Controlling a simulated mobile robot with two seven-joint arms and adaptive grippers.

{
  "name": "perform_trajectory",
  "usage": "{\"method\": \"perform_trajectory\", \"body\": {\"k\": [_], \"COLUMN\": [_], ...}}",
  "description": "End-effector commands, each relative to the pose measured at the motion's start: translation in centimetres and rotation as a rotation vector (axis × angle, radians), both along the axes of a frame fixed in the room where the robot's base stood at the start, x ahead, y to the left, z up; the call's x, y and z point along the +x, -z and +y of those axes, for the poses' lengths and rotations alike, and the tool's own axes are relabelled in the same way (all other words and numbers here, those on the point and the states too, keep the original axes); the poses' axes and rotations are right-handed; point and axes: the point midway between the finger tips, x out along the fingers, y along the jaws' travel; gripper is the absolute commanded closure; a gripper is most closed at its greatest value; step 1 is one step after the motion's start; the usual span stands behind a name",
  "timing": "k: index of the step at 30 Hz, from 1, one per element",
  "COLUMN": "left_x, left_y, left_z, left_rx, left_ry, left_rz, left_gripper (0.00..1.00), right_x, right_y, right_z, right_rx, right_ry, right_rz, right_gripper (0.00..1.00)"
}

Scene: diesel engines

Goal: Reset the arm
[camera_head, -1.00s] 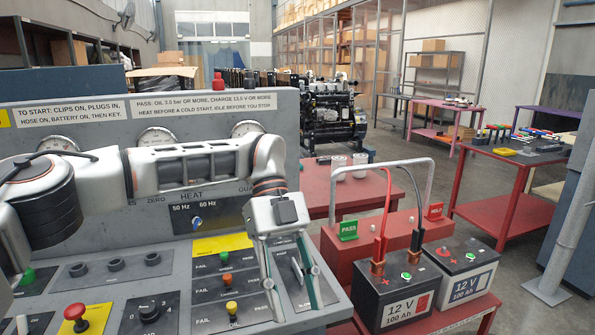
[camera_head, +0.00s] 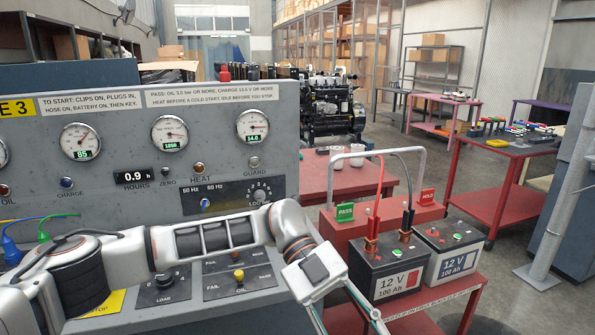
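My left arm comes in from the left across the lower front of the grey engine test panel (camera_head: 110,185). Its gripper (camera_head: 347,322) points downward at the bottom of the view, just left of the front battery. Its two fingers are spread apart, with nothing visible between them; the tips are at or past the lower edge. My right arm and gripper are not in view.
The panel carries gauges (camera_head: 169,134), lamps and knobs; my arm hides part of its lower area. Two 12 V batteries (camera_head: 392,262) stand on a red cart (camera_head: 450,293) at right. An engine (camera_head: 328,105) stands behind. A grey post (camera_head: 560,210) rises at far right.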

Motion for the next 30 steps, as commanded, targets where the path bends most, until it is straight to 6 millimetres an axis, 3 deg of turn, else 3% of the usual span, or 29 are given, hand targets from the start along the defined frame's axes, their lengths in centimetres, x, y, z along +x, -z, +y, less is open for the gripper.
{"method": "perform_trajectory", "body": {"k": [3, 7, 11, 15, 19, 23, 26, 30], "left_x": [-2.5, -3.7, -3.3, -1.3, 1.7, 5.2, 7.8, 10.5], "left_y": [0.0, -1.3, -2.9, -4.2, -4.1, -2.4, 0.0, 5.3], "left_z": [-3.4, -6.3, -8.1, -8.5, -7.5, -5.2, -2.5, 2.2], "left_rx": [-0.227, -0.459, -0.659, -0.83, -0.938, -0.991, -0.992, -0.931], "left_ry": [-0.039, -0.138, -0.287, -0.498, -0.73, -0.985, -1.192, -1.482], "left_rz": [0.078, 0.148, 0.216, 0.28, 0.33, 0.37, 0.392, 0.409], "left_gripper": [0.61, 0.61, 0.61, 0.61, 0.61, 0.61, 0.61, 0.61], "right_x": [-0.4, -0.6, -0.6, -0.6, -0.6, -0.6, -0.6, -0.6], "right_y": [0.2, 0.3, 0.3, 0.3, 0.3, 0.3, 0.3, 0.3], "right_z": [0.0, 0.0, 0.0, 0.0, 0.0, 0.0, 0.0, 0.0], "right_rx": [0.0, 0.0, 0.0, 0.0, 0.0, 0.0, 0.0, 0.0], "right_ry": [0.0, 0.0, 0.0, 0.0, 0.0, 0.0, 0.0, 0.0], "right_rz": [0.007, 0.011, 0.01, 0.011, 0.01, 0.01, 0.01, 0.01], "right_gripper": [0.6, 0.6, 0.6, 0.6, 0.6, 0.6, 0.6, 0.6]}}
